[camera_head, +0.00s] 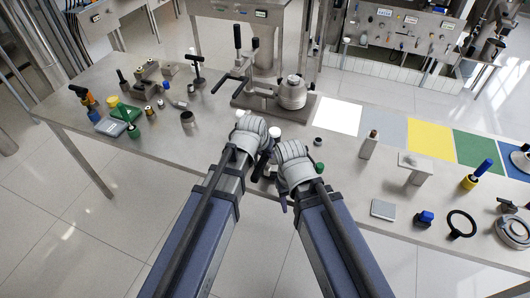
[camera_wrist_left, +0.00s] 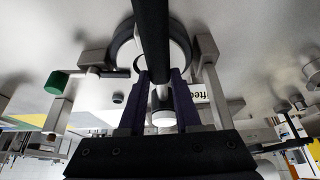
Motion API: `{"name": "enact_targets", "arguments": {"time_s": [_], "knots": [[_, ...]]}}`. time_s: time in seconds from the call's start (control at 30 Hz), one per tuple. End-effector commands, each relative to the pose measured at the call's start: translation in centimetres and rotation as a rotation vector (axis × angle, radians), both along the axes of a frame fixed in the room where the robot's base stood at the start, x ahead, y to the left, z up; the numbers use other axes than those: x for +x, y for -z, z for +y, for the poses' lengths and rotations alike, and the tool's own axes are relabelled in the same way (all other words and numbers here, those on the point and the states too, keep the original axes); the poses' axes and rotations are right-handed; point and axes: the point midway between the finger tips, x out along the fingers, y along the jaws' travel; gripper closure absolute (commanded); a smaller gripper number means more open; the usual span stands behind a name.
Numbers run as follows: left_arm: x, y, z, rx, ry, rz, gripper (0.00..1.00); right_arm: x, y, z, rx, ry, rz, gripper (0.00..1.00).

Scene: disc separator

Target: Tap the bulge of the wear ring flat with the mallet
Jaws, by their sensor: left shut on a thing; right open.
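My left gripper (camera_head: 262,140) is above the near edge of the bench. In the left wrist view its dark blue fingers (camera_wrist_left: 160,92) are shut on the black handle of the mallet (camera_wrist_left: 152,40). A white round end (camera_wrist_left: 163,117) shows between the fingers. Behind the handle is a dark-rimmed ring with a pale inside (camera_wrist_left: 121,42), probably the wear ring, with grey metal pieces at both sides. The handle covers part of it, and I cannot see its bulge or whether the mallet touches it. My right gripper (camera_head: 282,182) is open, just right of and below the left one.
A green-ended metal part (camera_head: 320,168) is right of my right gripper. A press-like fixture with a round grey body (camera_head: 292,92) stands behind. Tools and small parts crowd the left bench. Coloured mats, a black ring (camera_head: 461,223) and blocks lie to the right.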

Motion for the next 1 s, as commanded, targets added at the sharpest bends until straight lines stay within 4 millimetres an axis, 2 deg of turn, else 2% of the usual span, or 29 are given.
{"name": "enact_targets", "arguments": {"time_s": [0.03,0.07,0.1,0.23,0.5,1.0], "knots": [[0.0,1.9,0.0,0.0,0.0,-0.001,1.0,0.0,1.9,0.0,0.0,0.0,0.0,0.5],[0.0,2.5,0.0,0.0,0.0,-0.001,1.0,0.0,2.5,0.0,0.0,0.0,0.0,0.5],[0.0,1.2,0.0,0.0,0.0,-0.001,1.0,0.0,1.2,0.0,0.0,0.0,0.0,0.5],[0.0,0.2,0.0,0.0,0.0,0.0,1.0,0.0,0.2,0.0,0.0,0.0,0.0,0.5],[0.0,-3.3,0.0,0.0,0.0,-0.001,1.0,0.0,-3.3,0.0,0.0,0.0,0.0,0.5],[0.0,-3.2,0.0,0.0,0.0,-0.001,1.0,0.0,-3.1,0.0,0.0,0.0,0.0,0.5]]}}
